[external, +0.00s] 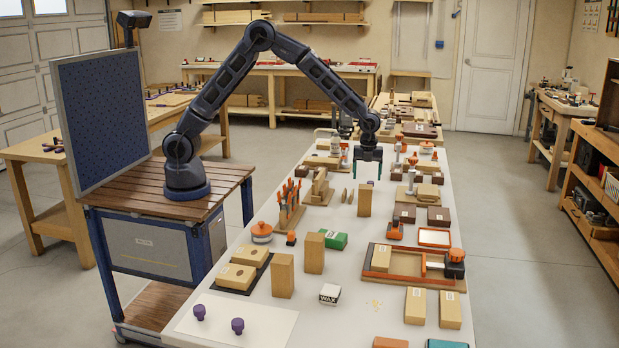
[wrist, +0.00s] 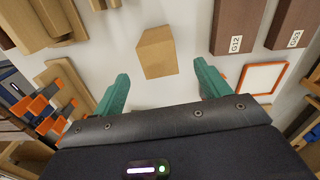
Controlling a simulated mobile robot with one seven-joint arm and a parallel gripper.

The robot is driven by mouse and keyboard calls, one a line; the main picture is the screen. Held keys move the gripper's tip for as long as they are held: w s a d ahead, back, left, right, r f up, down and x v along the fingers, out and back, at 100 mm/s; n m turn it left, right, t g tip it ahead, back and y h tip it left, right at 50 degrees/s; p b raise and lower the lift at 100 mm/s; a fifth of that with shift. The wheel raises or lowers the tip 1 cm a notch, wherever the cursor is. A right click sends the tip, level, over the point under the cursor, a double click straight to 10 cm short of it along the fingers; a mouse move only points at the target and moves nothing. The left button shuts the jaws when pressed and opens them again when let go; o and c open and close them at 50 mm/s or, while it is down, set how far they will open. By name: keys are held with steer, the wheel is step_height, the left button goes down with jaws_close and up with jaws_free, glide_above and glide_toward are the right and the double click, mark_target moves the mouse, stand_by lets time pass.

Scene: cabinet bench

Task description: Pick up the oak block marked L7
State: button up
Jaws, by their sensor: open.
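I cannot read an L7 mark on any block in either view. A plain light-wood block (external: 364,201) stands upright on the white bench below my gripper (external: 368,172). In the wrist view a light-wood block (wrist: 157,52) lies ahead of my gripper (wrist: 161,88), between the lines of its two green fingers and apart from both. No label shows on its visible faces. My gripper is open and empty, pointing down above the bench. Other light-wood blocks stand nearer the camera, including a pair with white labels (external: 415,305) (external: 450,309) too small to read.
Dark brown blocks labelled G12 (wrist: 238,27) and seemingly G03 (wrist: 291,24) lie right of the block. A rack of orange-handled tools (external: 291,205) stands to the left. An orange-rimmed tray (external: 434,237), a wax box (external: 330,293) and a green box (external: 334,239) are nearby.

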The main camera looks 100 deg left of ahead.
mark_target(365, 198)
step_height(365, 198, down, 11)
steer(key=shift+s+d+r, duration=0.1)
stand_by(0.6)
steer(key=shift+c, duration=0.2)
steer(key=shift+r, duration=0.1)
steer(key=c, duration=1.3)
